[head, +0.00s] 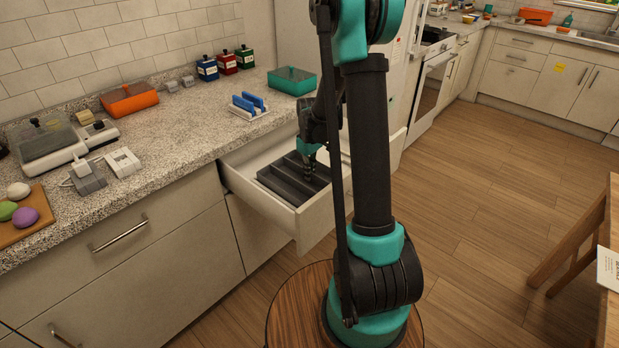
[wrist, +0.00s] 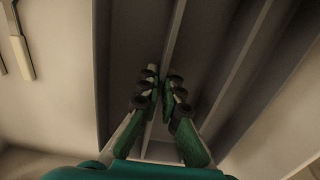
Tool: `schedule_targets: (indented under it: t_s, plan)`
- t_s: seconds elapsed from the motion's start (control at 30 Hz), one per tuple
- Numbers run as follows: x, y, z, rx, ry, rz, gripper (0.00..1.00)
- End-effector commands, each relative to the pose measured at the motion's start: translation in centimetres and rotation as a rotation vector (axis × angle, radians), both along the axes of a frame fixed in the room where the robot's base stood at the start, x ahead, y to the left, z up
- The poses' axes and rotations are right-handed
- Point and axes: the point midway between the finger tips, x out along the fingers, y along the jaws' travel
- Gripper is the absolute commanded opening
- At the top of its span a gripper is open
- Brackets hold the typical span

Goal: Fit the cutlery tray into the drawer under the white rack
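The dark grey cutlery tray (head: 278,184), with long compartments, is inside the pulled-out white drawer (head: 313,228), below the counter where the white rack (head: 248,112) holding blue items stands. I cannot tell whether the tray rests flat on the drawer floor. My gripper (head: 309,172) points down into the tray. In the wrist view, the fingers of my gripper (wrist: 163,85) are close together on both sides of a thin divider of the tray (wrist: 175,30) and appear shut on it. My arm hides part of the drawer's right side in the head view.
A pale utensil-like piece (wrist: 20,55) lies beside the tray in the wrist view. A teal box (head: 291,82), an orange box (head: 130,99) and several bottles stand on the counter (head: 180,135).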

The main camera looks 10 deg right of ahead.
Motion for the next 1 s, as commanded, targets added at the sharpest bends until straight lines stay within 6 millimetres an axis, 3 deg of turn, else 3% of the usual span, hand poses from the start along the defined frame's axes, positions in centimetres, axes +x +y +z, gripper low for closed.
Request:
schedule_targets:
  t_s: [0.13, 0.5, 0.53, 0.67, 1.0]
  plan:
    - [0.1, 0.0, -1.8, 0.000, 0.000, 0.000, 0.00]
    - [0.0, 0.0, -2.2, 0.000, 0.000, 0.000, 0.00]
    - [0.0, 0.0, -2.2, 0.000, 0.000, 0.000, 0.08]
    - [0.0, 0.0, -2.1, 0.000, 0.000, 0.000, 0.24]
    - [0.0, 0.0, -2.0, 0.000, 0.000, 0.000, 0.26]
